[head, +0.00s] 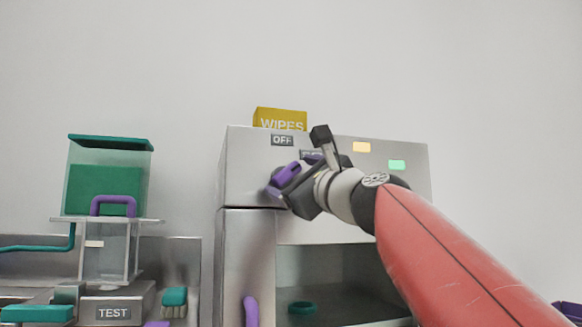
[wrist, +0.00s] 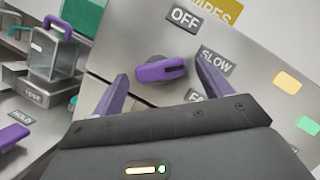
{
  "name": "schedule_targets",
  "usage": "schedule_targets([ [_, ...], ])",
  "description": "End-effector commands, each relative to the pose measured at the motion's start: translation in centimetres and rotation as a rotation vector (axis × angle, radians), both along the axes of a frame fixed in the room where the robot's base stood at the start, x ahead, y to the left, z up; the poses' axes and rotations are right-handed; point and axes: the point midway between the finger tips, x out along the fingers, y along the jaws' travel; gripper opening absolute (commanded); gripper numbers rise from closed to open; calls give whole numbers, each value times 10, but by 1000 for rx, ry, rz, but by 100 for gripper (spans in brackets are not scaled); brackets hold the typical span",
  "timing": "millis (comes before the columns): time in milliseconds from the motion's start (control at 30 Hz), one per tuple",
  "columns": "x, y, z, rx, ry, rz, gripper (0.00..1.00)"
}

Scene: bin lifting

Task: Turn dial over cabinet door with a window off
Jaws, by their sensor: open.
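The purple dial (wrist: 160,70) sits on the grey front panel of the cabinet. The labels OFF (wrist: 185,19), SLOW (wrist: 216,61) and a partly hidden third one stand around it. In the wrist view the dial's handle points right, toward SLOW rather than OFF. My gripper (wrist: 165,85) is open, with one purple finger on each side of the dial; I cannot tell if either touches it. In the head view my gripper (head: 280,182) is at the panel and hides the dial. The cabinet door with a window (head: 340,270) is below the panel, partly behind my arm.
A yellow WIPES box (head: 280,118) stands on top of the cabinet (head: 240,165). A green-lidded clear container (head: 108,165) and a TEST unit (head: 113,313) stand at left. Orange (head: 362,147) and green (head: 397,164) lights are on the panel. The wall above is clear.

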Motion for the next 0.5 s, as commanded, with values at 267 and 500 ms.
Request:
schedule_targets([
  [267, 12, 7, 4, -1, 0, 0, 78],
  [500, 11, 7, 4, -2, -1, -1, 68],
])
